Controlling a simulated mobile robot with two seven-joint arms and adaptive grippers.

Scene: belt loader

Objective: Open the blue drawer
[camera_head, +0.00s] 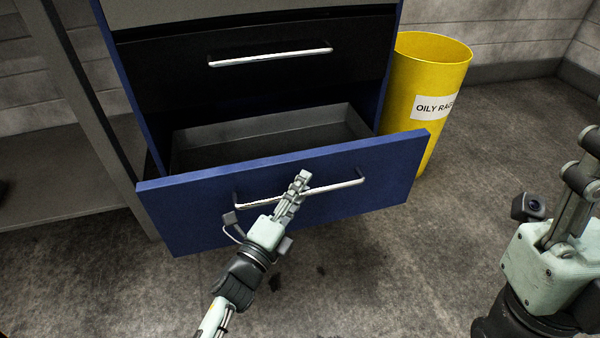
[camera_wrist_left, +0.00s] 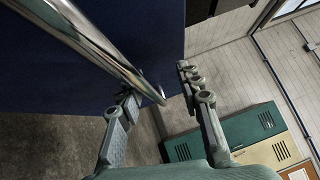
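The blue drawer (camera_head: 210,215) is pulled out from the lower part of a cabinet, showing its empty grey inside (camera_head: 270,138). Its silver bar handle (camera_head: 335,187) runs across the front. My left gripper (camera_head: 303,178) is at the middle of this handle, its fingers overlapping the bar in the head view. In the left wrist view, the gripper's fingers (camera_wrist_left: 157,82) are spread apart, and the bar (camera_wrist_left: 95,45) crosses by the left finger. I cannot tell whether they touch. My right gripper (camera_head: 580,170) is at the right edge, away from the drawer; its fingertips are unclear.
A closed black drawer with a silver handle (camera_head: 270,56) is above. A yellow bin (camera_head: 425,75) labelled "OILY RAGS" stands close to the drawer's right end. A grey shelf unit (camera_head: 70,175) is at left. Floor (camera_head: 410,270) in front is mostly clear. Green lockers (camera_wrist_left: 250,125) show in the wrist view.

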